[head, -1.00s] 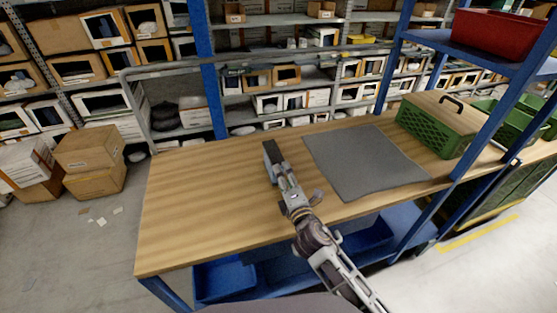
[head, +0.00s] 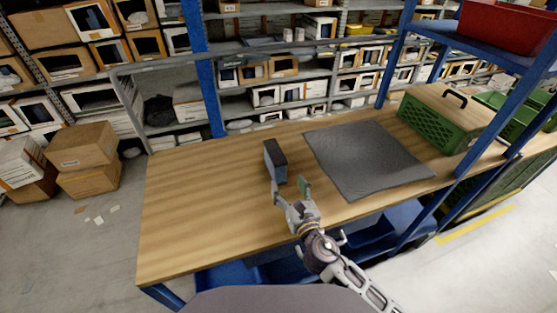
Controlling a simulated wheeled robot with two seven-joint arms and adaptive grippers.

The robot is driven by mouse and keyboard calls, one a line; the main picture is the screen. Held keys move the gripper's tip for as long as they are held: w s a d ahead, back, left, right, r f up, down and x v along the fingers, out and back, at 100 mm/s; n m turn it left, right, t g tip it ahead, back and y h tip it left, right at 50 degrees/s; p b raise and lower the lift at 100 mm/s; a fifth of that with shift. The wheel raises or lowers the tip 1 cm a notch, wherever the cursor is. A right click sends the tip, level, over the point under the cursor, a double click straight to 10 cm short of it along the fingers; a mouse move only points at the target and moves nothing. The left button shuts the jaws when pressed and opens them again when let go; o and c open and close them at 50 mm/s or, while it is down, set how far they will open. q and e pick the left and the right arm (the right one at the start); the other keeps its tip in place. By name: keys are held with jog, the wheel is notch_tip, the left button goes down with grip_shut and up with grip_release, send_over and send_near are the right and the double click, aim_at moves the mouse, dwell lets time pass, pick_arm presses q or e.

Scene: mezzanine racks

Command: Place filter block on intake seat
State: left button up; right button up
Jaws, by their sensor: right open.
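A dark grey upright block (head: 275,161), which looks like the filter block, stands on the wooden table left of a grey mat. My right gripper (head: 290,187) is open and empty, just in front of the block on its near side. Its two fingers are spread and a small gap shows between them and the block. A flat dark grey mat (head: 368,160) lies to the right of the block; no separate intake seat can be made out. My left gripper is not in view.
The wooden table (head: 190,215) is bare to the left. A green crate (head: 436,124) with a wooden lid and black handle stands at the back right. Blue posts and a shelf with a red bin (head: 508,25) rise at the right. Racks stand behind.

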aim_at(281, 172)
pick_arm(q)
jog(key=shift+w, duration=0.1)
pick_arm(e)
jog(key=shift+s+n, duration=0.1)
jog(key=shift+n, duration=0.2)
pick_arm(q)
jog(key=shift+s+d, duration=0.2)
pick_arm(e)
jog(key=shift+p+x, duration=0.35)
jog(key=shift+x, duration=3.95)
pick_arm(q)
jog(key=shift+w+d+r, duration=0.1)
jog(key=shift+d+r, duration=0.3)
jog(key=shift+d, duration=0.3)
pick_arm(e)
jog(key=shift+f, duration=0.15)
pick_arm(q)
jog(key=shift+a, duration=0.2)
